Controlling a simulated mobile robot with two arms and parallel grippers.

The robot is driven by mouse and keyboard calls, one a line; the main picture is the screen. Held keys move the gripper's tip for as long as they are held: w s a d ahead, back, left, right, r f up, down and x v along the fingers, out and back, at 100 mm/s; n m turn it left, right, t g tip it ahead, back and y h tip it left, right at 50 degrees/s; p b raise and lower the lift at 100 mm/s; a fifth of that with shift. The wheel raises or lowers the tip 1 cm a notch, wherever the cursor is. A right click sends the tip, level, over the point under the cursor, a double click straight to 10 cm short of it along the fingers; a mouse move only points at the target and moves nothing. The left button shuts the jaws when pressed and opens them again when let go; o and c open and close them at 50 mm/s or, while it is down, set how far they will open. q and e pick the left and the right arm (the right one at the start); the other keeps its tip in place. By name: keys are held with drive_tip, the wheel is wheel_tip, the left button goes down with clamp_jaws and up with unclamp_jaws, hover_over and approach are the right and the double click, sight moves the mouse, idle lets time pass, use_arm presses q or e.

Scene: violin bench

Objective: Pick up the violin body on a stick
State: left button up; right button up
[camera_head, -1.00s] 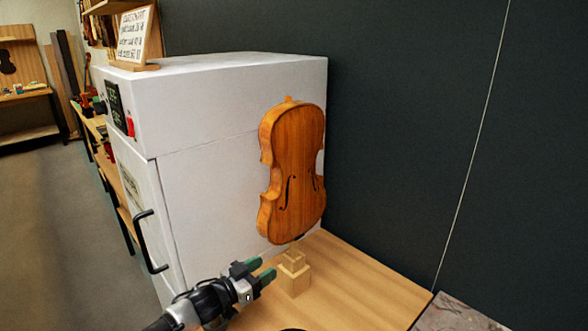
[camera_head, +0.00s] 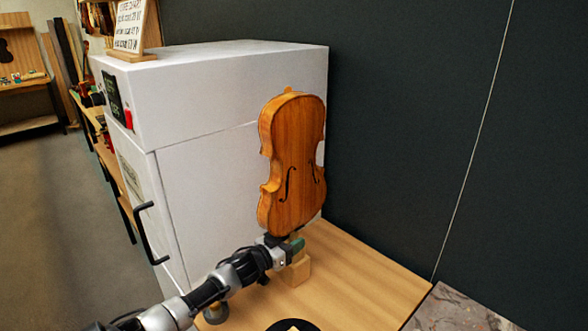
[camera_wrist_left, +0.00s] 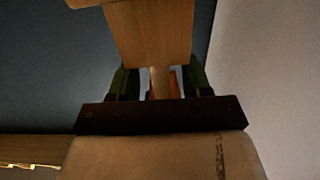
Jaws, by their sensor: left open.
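The orange-brown violin body (camera_head: 292,165) stands upright beside the white cabinet, front with f-holes towards me. It is on a stick above a small wooden block (camera_head: 297,272) on the bench. My left gripper (camera_head: 296,246) is open just below the violin's lower end, at the stick; its arm hides part of the block. In the left wrist view a thin wooden stick (camera_wrist_left: 159,83) lies between the two green fingers, with a gap on each side. A wider wooden piece fills the top of that view; I cannot tell which part it is. My right gripper is not in view.
The white cabinet (camera_head: 215,150) with a black handle (camera_head: 149,234) stands close left of the violin. A dark wall (camera_head: 420,130) is behind. The wooden bench top (camera_head: 360,280) is clear to the right. A black round thing (camera_head: 275,326) shows at the bottom edge.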

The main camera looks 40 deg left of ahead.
use_arm(q)
drive_tip(key=shift+w, duration=0.4)
drive_tip(key=shift+s, duration=0.1)
clamp_jaws()
